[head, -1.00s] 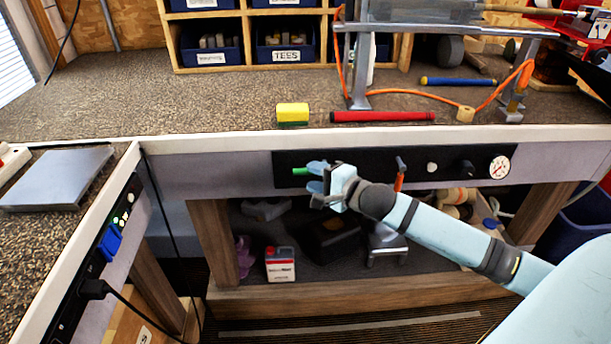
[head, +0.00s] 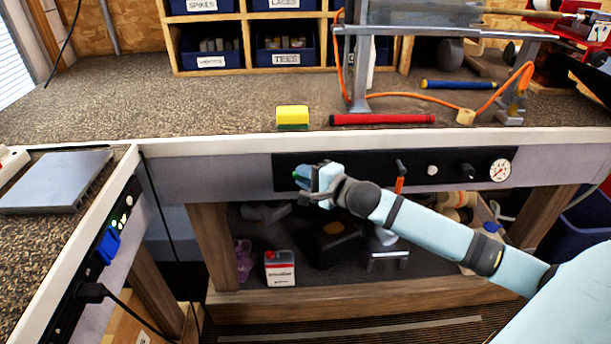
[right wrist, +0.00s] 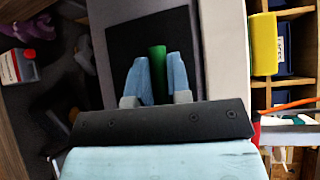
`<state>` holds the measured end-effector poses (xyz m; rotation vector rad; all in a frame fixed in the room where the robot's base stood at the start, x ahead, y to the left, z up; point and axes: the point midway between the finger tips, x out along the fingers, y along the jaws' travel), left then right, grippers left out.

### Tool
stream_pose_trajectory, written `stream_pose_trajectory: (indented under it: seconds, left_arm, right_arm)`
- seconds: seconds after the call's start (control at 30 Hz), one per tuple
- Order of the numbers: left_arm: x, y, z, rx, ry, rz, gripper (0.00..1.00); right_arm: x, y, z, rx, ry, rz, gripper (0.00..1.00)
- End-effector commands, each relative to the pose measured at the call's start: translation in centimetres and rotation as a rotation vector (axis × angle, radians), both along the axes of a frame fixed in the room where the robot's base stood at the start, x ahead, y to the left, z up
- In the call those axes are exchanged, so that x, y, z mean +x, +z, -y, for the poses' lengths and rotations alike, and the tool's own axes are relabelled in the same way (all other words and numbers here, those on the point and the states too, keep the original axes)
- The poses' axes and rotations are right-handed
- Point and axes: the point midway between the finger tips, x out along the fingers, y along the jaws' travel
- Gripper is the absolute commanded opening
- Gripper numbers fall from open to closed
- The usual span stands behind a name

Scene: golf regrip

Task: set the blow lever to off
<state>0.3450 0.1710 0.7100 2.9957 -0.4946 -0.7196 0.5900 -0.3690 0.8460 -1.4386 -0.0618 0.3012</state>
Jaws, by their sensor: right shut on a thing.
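A green lever (right wrist: 157,60) is at the left end of the black panel (head: 390,172) on the bench front. My right gripper (head: 303,177) is at that end of the panel, and it hides most of the lever in the head view. In the right wrist view, the two blue fingers of my right gripper (right wrist: 158,78) are on either side of the green lever, shut on it. No lettering for the lever can be read. An orange lever (head: 400,178) sits further right on the same panel, clear of the gripper. My left gripper is not in view.
The panel also has a white knob (head: 432,170), a black knob (head: 466,170) and a gauge (head: 499,170). A yellow-green sponge (head: 292,117) and a red grip (head: 382,119) lie near the bench edge above. A white bottle (head: 280,268) stands on the shelf below.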

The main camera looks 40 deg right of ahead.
Motion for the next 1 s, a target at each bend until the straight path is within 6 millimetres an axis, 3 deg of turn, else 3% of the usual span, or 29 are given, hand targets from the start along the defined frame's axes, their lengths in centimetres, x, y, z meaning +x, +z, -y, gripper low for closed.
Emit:
stream_pose_trajectory:
  seconds: [0.57,1.0]
  left_arm:
    - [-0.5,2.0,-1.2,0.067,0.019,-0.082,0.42]
    - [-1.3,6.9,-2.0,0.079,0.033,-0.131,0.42]
  right_arm:
    - [0.0,0.1,0.2,-0.173,-0.007,-0.114,0.00]
    - [-0.1,-1.8,0.3,-0.511,-0.005,-0.321,0.00]
